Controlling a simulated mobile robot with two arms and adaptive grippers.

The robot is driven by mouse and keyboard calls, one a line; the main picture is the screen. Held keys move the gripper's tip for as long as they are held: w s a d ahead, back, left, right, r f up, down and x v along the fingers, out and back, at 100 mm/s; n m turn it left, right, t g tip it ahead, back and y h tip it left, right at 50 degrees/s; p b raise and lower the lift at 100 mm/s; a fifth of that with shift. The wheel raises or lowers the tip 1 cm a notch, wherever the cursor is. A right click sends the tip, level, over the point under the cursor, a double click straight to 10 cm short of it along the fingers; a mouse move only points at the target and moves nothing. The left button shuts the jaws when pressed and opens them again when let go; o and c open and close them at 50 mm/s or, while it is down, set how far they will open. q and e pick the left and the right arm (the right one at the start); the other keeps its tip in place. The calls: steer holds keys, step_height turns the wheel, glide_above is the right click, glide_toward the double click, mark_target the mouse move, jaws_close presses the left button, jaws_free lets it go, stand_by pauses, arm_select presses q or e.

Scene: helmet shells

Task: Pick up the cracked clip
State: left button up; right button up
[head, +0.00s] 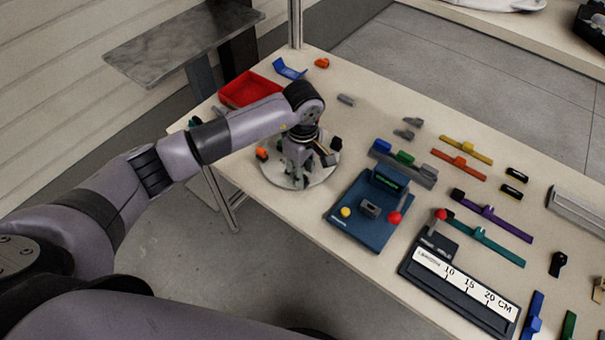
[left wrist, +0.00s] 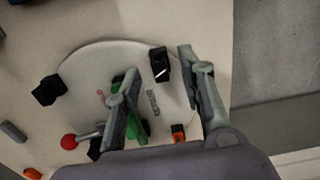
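A white round plate (head: 275,177) holds several small clips; it also shows in the left wrist view (left wrist: 82,65). A black clip with a thin white line across it, like a crack (left wrist: 160,65), lies near the plate's edge in the left wrist view. My left gripper (left wrist: 160,62) is open over the plate, with one finger on each side of this clip in the picture; I cannot tell the height gap. In the head view my left gripper (head: 300,165) covers much of the plate, and I cannot make out the cracked clip there. My right gripper is not in view.
Also on the plate are another black clip (left wrist: 48,91), a green clip (left wrist: 134,126) and an orange clip (left wrist: 179,133). A red-knobbed lever (left wrist: 69,141) is close by. A red tray (head: 248,91) stands behind, a blue fixture (head: 350,222) to the right. The table edge is close.

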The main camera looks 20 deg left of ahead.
arm_select(q)
steer(key=shift+f, duration=0.6)
steer(key=shift+c, duration=0.6)
steer(key=c, duration=0.7)
steer(key=shift+r, duration=0.15)
